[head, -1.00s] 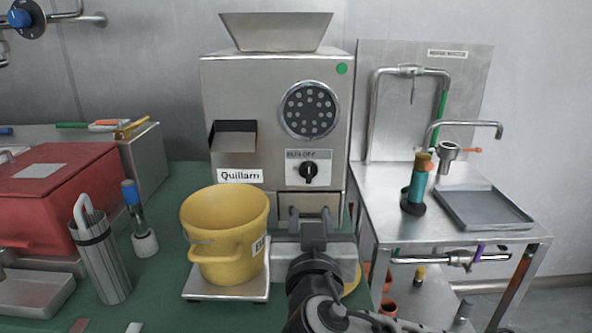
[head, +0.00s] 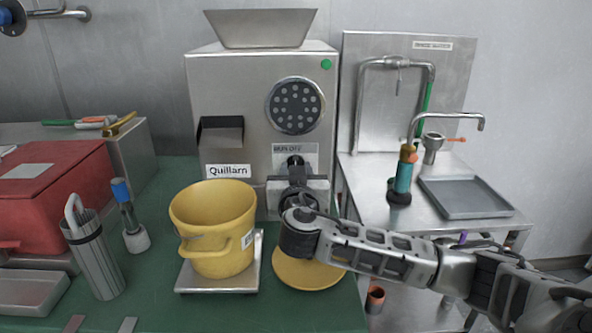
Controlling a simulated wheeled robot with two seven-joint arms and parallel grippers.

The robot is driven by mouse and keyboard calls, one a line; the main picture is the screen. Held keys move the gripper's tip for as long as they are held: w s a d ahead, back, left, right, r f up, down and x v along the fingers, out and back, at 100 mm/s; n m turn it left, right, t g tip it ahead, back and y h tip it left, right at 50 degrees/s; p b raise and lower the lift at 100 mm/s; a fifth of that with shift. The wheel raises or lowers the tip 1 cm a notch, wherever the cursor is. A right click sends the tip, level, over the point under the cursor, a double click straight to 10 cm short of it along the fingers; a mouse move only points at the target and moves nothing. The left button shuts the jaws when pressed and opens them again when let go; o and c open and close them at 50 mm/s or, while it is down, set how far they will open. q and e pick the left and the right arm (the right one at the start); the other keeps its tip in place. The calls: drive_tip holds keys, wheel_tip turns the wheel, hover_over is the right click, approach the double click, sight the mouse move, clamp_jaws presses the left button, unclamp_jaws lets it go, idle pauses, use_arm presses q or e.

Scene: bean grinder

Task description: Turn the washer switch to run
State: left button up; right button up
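The steel machine labelled Quillam (head: 225,90) stands at the centre back of the bench. A switch plate (head: 309,152) marked RUN OFF is on its front, below a round perforated disc (head: 295,105). The switch's dark knob is mostly hidden behind my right gripper (head: 296,168), whose fingers reach up to it from the front. I cannot tell whether the fingers are shut on the knob, or which way it points.
A yellow bucket (head: 205,215) stands on a scale (head: 220,283) left of my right arm. A yellow disc (head: 306,273) lies below the arm. A red box (head: 60,195) and a metal holder (head: 92,255) are at left. A sink stand (head: 405,215) is at right.

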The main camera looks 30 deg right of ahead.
use_arm(q)
drive_tip(key=shift+r, duration=0.1)
use_arm(e)
clamp_jaws()
